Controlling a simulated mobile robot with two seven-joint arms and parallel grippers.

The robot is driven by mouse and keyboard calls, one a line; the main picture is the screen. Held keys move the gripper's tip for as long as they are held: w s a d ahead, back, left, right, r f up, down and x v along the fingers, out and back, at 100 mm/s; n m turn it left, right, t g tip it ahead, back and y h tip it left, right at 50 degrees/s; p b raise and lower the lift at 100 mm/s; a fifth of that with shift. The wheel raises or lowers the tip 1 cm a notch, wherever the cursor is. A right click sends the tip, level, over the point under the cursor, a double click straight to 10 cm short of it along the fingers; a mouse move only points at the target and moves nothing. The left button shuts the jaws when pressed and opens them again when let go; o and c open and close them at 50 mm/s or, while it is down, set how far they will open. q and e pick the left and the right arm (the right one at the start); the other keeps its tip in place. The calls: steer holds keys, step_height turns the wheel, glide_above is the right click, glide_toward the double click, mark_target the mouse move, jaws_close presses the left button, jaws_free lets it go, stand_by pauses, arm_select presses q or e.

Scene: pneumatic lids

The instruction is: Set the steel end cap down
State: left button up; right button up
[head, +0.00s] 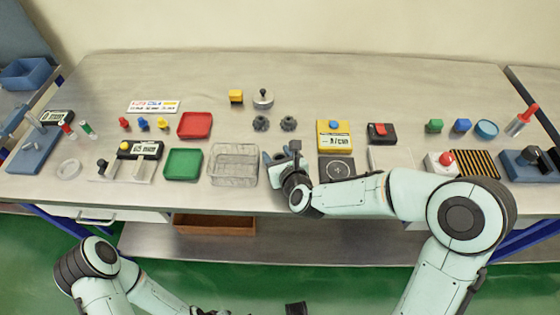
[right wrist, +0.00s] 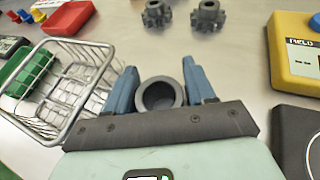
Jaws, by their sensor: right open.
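The steel end cap (right wrist: 158,96) looks like a round grey hollow cup in the right wrist view. It is between the two blue fingers of my right gripper (right wrist: 160,88), and its opening shows. The fingers are open, with narrow gaps on both sides of the cap. Its underside is hidden, so I cannot tell whether it touches the bench. In the head view my right gripper (head: 282,156) is low over the bench, right of the wire basket (head: 233,178), and hides the cap. Only dark parts, possibly of my left gripper, show at the bottom edge.
The wire basket stands close left of my right gripper. Two dark toothed knobs (head: 261,123) are behind it. A yellow box (head: 334,142) and a dark square plate (head: 336,170) are to the right. Green (head: 183,164) and red (head: 194,125) trays lie farther left. The rear bench is mostly clear.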

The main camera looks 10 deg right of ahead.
steer(key=c, duration=0.8)
jaws_close()
steer(key=shift+r, duration=0.15)
